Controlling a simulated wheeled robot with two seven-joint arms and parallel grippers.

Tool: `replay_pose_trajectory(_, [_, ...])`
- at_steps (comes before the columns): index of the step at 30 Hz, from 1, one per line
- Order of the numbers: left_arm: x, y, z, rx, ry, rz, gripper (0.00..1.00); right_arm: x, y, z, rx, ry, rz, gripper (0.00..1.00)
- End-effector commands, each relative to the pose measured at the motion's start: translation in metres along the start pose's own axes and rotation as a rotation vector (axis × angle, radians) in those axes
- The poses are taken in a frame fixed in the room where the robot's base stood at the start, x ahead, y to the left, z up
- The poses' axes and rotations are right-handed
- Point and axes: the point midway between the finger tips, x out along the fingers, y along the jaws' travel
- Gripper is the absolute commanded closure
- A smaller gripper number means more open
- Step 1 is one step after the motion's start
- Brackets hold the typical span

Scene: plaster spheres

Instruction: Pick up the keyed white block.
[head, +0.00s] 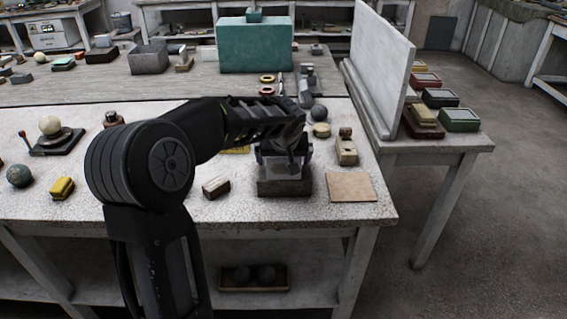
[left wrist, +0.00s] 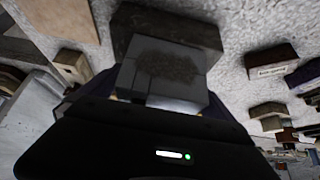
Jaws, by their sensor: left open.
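The keyed white block (left wrist: 190,88) shows pale grey with a rough darker patch in the left wrist view, just ahead of my left gripper. In the head view my left gripper (head: 284,157) points down over a dark grey stone base (head: 285,187) near the table's front edge. A sliver of the pale block (head: 276,172) shows below the fingers. My left gripper is open, its jaws around or just above the block; whether the fingers touch it cannot be told. The gripper housing hides part of the block. My right gripper is not in view.
A tan square tile (head: 350,187) lies right of the base, with a wooden block (head: 346,152) behind it. A small brown-and-white block (head: 216,187) lies to the left. A tall white panel (head: 378,70) stands along the right. The front edge is close.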

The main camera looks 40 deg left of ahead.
Motion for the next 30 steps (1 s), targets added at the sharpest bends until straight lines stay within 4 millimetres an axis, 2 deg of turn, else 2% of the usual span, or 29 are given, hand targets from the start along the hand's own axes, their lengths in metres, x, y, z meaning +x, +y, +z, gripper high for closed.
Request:
replay_pose_trajectory(10, [-0.0003,0.0001,0.0001,0.0,0.0,0.0,0.02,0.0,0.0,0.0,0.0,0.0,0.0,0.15])
replay_pose_trajectory(30, [-0.0003,0.0001,0.0001,0.0,0.0,0.0,0.56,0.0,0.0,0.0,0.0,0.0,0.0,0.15])
